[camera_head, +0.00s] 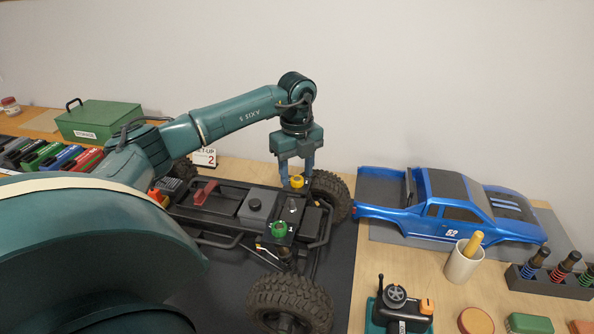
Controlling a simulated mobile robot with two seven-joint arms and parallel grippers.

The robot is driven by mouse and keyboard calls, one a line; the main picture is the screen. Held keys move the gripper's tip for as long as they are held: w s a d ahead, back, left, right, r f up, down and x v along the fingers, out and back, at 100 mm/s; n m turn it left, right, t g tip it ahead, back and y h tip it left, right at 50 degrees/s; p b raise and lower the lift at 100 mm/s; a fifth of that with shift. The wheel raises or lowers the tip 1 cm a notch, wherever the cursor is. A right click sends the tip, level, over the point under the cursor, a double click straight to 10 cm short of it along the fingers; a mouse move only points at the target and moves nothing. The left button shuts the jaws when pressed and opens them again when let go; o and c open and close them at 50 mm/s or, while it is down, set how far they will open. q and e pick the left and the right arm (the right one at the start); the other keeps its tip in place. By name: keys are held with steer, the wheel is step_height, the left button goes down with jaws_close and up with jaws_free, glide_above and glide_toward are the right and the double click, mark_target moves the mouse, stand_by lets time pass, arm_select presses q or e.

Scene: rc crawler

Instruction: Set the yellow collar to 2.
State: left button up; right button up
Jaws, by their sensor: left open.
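The yellow collar (297,181) sits on the crawler chassis (226,213), close to the far right wheel. It is small here, and I cannot read any mark or setting on it. My left gripper (297,178) points straight down from above, its two fingers apart on either side of the collar or just above it. I cannot tell whether the fingers touch it. A green collar (279,229) sits nearer on the same chassis. A small white card (205,157) behind the chassis reads "SET-UP 2". My right gripper is not in view.
A blue truck body (450,210) lies right of the chassis. A cup with a yellow handle (462,265), a controller (396,305) and a rack of shocks (550,280) stand at the front right. A green storage box (99,122) is at the back left. My left arm hides the chassis's left part.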

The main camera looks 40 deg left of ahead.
arm_select(q)
steer(key=shift+f, duration=0.5)
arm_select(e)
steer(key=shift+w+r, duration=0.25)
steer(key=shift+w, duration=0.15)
arm_select(q)
steer(key=c, duration=1)
steer(key=shift+o, duration=0.2)
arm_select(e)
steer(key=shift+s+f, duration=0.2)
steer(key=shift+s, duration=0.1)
